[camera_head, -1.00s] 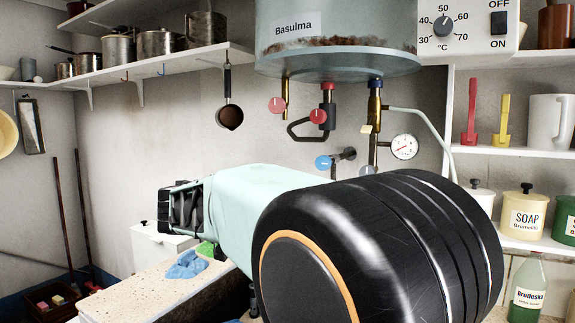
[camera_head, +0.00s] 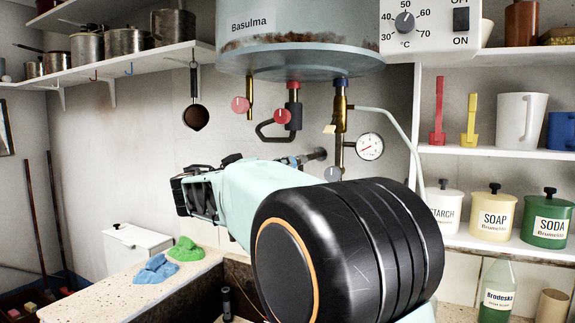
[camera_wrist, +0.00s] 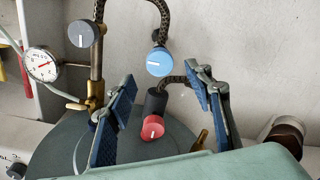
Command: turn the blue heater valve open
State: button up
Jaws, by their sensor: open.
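The blue heater valve (camera_wrist: 159,62) is a round knob with a white line lying nearly crosswise, seen in the wrist view. My gripper (camera_wrist: 160,76) is open and empty, with its blue-padded fingers apart. The knob shows in the gap between the fingertips, close to their far ends; I cannot tell the remaining depth. No contact shows. In the head view my arm hides most of the valve's place, and my gripper (camera_head: 197,190) shows left of the heater pipes (camera_head: 293,100).
A red knob (camera_wrist: 152,128) sits between the fingers in the wrist view, with a grey knob (camera_wrist: 83,34) and a gauge (camera_wrist: 41,64) left. The heater tank (camera_head: 300,50) hangs above. Blue cloth (camera_head: 157,269) and green cloth (camera_head: 186,249) lie on the trough edge.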

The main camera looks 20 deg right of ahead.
jog(key=p+x, duration=0.1)
jog(key=x, duration=0.6)
jog(key=shift+w+d+f, duration=0.1)
jog(key=shift+w+d, duration=0.05)
jog(key=shift+d, duration=0.1)
jog(key=shift+c, duration=0.6)
jog(key=c, duration=1)
